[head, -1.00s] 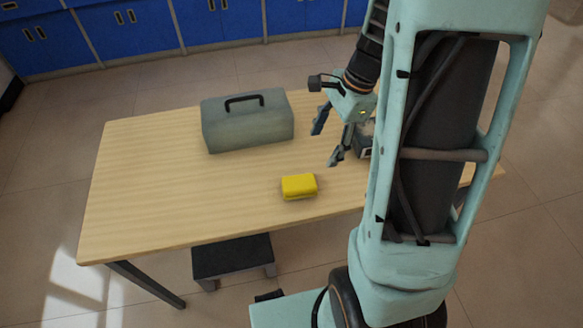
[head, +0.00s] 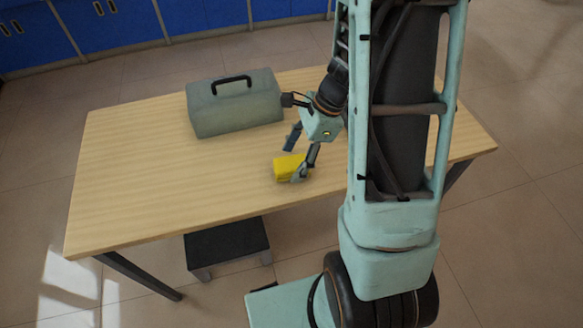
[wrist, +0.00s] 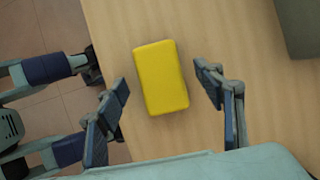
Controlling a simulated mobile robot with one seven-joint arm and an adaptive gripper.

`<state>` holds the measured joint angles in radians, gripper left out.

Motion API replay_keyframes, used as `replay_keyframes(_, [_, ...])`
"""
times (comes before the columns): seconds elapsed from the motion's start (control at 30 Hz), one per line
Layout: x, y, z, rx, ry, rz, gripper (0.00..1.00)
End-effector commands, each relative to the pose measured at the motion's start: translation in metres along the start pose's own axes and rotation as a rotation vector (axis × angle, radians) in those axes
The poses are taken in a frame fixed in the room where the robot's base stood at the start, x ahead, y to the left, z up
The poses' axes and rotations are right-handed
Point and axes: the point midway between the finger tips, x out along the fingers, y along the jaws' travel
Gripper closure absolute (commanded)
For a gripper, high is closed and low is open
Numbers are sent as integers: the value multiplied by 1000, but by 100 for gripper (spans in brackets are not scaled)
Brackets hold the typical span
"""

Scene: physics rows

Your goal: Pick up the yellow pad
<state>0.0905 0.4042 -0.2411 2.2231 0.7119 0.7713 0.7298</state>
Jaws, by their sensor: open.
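The yellow pad (head: 286,168) lies flat on the wooden table near its front edge. In the wrist view the pad (wrist: 160,78) is a rounded yellow block, seen from above. My gripper (head: 297,160) is over the pad in the head view, and one finger hides the pad's right end. In the wrist view my gripper (wrist: 166,98) is open, with one finger to the left of the pad and one to the right. A gap shows between the pad and each finger. How high the fingertips are above the table is hard to tell.
A grey toolbox (head: 235,108) with a dark handle stands behind the pad on the table (head: 130,165). Its corner shows at the wrist view's upper right. A dark step stool (head: 228,247) is under the front edge. The table's left side is clear.

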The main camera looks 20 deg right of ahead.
Motion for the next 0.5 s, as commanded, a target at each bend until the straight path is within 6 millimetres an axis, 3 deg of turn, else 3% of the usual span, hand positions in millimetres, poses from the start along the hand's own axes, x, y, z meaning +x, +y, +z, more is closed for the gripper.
replay_keyframes(0.1, [17, 0, 0, -1, 0, 2, 38])
replay_keyframes(0.33, [18, 0, 0, -2, 1, 0, 38])
replay_keyframes(0.5, [18, 0, 0, -1, 1, 0, 56])
